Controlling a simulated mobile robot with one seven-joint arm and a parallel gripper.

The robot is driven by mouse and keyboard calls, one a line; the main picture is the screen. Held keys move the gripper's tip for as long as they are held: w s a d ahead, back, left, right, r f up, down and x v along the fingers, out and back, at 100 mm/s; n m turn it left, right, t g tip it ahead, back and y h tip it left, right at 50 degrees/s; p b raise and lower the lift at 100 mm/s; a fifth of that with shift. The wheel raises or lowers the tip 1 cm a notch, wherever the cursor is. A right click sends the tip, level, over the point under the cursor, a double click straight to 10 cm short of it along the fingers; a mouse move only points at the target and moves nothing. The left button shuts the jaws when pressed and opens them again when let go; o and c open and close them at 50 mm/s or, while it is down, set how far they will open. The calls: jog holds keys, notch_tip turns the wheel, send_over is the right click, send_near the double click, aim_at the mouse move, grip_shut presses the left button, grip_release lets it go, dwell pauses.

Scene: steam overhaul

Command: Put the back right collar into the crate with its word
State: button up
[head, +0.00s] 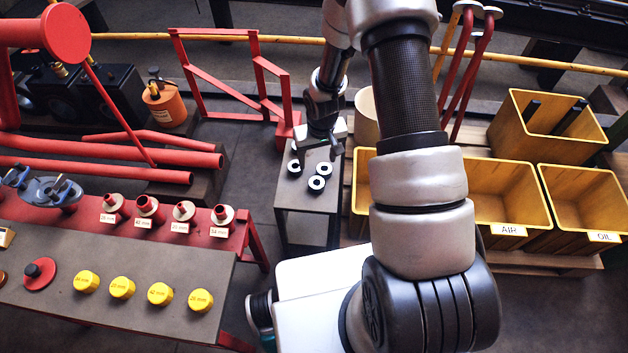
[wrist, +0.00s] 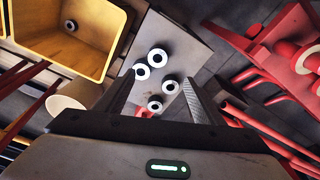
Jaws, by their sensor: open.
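Black-and-white ring collars stand on a small grey table (head: 307,197). In the head view I see a left one (head: 294,168) and two nearer right ones (head: 323,170) (head: 316,184). The wrist view, turned about, shows one more, the back right collar (wrist: 154,105), low between the fingers; my gripper hides it in the head view. My gripper (head: 323,152) is open and empty above the table's back part. Yellow crates marked AIR (head: 508,230) and OIL (head: 604,238) stand at right. Another yellow crate (head: 360,200) is mostly behind my arm. No word is readable on the collars.
In the wrist view a collar (wrist: 71,27) lies inside a yellow crate (wrist: 100,62). A crate with black bars (head: 545,145) stands at back right. A pale round container (head: 366,115) is beside the small table. A red bench (head: 230,240) is at left.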

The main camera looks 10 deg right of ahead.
jog(key=b, duration=0.2)
send_near(317, 182)
jog(key=shift+s+a+f, duration=0.2)
jog(key=shift+a+f, duration=0.05)
jog(key=shift+f, duration=0.25)
jog(key=shift+s+a+f, duration=0.2)
jog(key=shift+a+f, duration=0.05)
jog(key=shift+f, duration=0.3)
jog(key=shift+w+d+f+b, duration=0.15)
jog(key=shift+f+b, duration=0.1)
jog(key=shift+f, duration=1.1)
jog(key=shift+w+d+f+b, duration=0.1)
jog(key=shift+w+f+b, duration=0.15)
jog(key=shift+f, duration=1.1)
jog(key=shift+r, duration=0.15)
grip_shut()
